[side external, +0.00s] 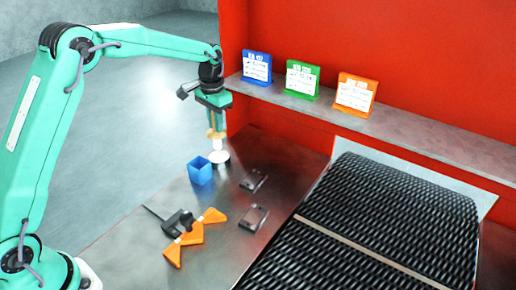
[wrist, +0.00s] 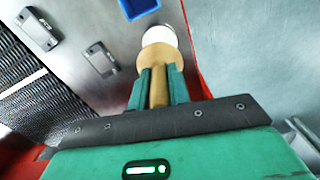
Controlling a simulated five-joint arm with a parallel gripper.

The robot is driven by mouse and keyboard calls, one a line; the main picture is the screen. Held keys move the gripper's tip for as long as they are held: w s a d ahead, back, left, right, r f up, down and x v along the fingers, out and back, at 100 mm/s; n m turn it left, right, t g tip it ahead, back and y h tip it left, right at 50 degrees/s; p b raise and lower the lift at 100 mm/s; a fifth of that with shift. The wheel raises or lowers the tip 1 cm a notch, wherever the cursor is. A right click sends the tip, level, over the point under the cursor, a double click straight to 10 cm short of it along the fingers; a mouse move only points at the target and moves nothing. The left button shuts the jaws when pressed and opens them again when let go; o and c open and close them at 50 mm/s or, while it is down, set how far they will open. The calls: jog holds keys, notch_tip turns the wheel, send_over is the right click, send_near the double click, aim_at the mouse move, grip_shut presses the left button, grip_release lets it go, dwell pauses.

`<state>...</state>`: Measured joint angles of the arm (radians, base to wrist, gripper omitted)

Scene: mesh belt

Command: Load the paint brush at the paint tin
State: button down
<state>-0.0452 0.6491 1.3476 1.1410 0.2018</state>
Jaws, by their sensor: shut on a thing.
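My gripper (side external: 215,118) points down, with its teal fingers closed around a tan handle; the gripper also shows in the wrist view (wrist: 160,84). The handle belongs to what looks like the paint brush (side external: 215,134), which hangs upright and widens to a round tan collar in the wrist view (wrist: 158,57). A round white part (side external: 219,157) is directly below the collar, just above or on the table. I cannot tell whether it is the brush's tip or a separate thing. A blue square open-topped container (side external: 200,172) stands just beside it, perhaps the paint tin.
Two dark flat blocks (side external: 253,181) (side external: 255,217) lie on the metal table, right of the blue container. Orange pieces and a black clamp-like part (side external: 178,222) lie nearer the front. A black mesh belt (side external: 390,215) fills the right. Blue, green and orange signs (side external: 303,80) stand on the back shelf.

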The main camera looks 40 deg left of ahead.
aim_at(215, 135)
jog(key=shift+f, duration=1.35)
jog(key=shift+f, duration=0.7)
dwell(1.7)
jog(key=shift+r, duration=0.1)
jog(key=shift+r, duration=3.55)
jog(key=shift+s, duration=0.1)
jog(key=shift+s+d+r, duration=0.15)
jog(key=shift+s+r, duration=0.15)
jog(key=shift+s, duration=0.2)
jog(key=s+d+r+n, duration=0.1)
jog(key=s+d+r, duration=0.1)
jog(key=s, duration=1.1)
jog(key=shift+s+r+n, duration=0.3)
jog(key=shift+r+n, duration=0.1)
